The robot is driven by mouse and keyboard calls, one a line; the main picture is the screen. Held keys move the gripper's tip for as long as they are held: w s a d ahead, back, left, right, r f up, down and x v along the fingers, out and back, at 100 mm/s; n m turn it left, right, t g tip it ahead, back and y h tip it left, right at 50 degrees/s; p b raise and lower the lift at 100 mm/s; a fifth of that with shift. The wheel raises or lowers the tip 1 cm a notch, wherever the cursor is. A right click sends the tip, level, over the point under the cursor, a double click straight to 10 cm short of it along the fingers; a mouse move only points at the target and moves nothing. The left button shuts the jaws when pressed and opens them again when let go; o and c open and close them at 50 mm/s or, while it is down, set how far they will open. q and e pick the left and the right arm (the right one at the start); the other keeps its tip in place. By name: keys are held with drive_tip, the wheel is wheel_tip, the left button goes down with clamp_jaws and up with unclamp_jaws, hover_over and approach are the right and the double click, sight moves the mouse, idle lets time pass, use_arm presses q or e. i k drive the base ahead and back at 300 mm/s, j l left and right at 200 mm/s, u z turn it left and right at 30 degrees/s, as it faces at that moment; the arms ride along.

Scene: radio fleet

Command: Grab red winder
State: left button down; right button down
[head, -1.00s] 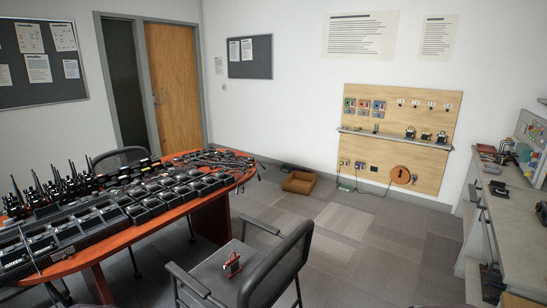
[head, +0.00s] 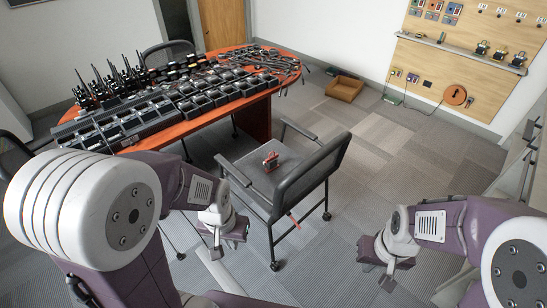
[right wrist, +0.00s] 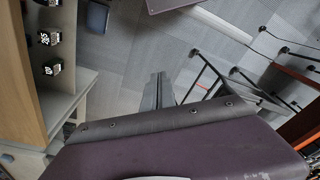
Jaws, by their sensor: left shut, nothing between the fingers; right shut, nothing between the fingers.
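The red winder (head: 270,161), a small red frame with a dark part, stands on the seat of the grey office chair (head: 247,173) in the head view. My left gripper (head: 215,252) is shut and empty, pointing down, lower left of the chair and apart from the winder. My right gripper (head: 387,283) is shut and empty, well to the right of the chair. Its closed fingers also show in the right wrist view (right wrist: 158,90). I cannot make out the winder in the right wrist view.
The oval wooden table (head: 213,120) is crowded with radios and chargers. The chair's armrests (head: 237,170) and backrest (head: 312,178) flank the seat. A brown open box (head: 344,88) lies on the floor by the pegboard (head: 455,70). Carpet right of the chair is clear.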

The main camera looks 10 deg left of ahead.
sight(272, 164)
drive_tip(key=i+j+u, duration=0.55)
drive_tip(key=i+u, duration=0.7)
drive_tip(key=k+j, duration=0.05)
